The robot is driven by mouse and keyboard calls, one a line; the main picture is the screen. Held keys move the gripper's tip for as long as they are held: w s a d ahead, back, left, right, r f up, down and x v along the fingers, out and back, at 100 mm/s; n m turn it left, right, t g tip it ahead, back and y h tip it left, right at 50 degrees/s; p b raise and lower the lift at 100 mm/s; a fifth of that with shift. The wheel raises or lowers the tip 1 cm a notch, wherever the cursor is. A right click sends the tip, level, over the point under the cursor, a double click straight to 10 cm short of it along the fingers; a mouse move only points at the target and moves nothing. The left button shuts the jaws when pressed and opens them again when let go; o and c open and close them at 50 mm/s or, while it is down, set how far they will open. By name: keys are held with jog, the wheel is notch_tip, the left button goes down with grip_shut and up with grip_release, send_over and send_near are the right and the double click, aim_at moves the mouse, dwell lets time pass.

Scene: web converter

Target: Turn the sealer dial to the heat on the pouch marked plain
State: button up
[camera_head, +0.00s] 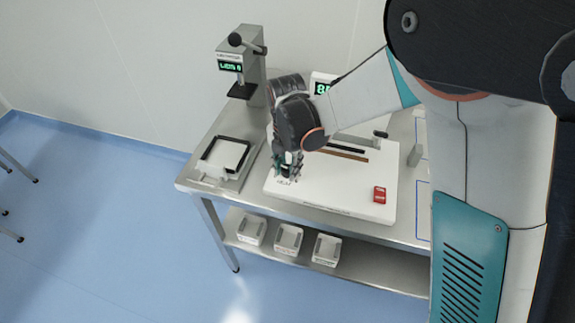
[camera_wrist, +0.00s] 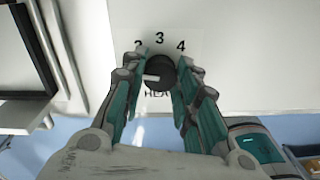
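The sealer dial (camera_wrist: 159,73) is a dark round knob with a pale pointer mark aimed left in the wrist view. Numbers 3 and 4 and a partly covered numeral, likely 2, sit around its far side, with a partly hidden heat label below. My gripper (camera_wrist: 160,76) has one finger on each side of the dial; whether both pads touch it is unclear. In the head view my gripper (camera_head: 287,170) points down at the front left of the white sealer (camera_head: 335,192), hiding the dial. No pouch marked plain can be made out.
A red switch (camera_head: 379,195) is on the sealer's right front. A stand with a lever and green display (camera_head: 230,65) is at the back left. A black-edged tray (camera_head: 223,155) lies left of the sealer. Several bins, one in the middle (camera_head: 288,239), stand on the lower shelf.

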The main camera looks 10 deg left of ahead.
jog(key=shift+c, duration=1.1)
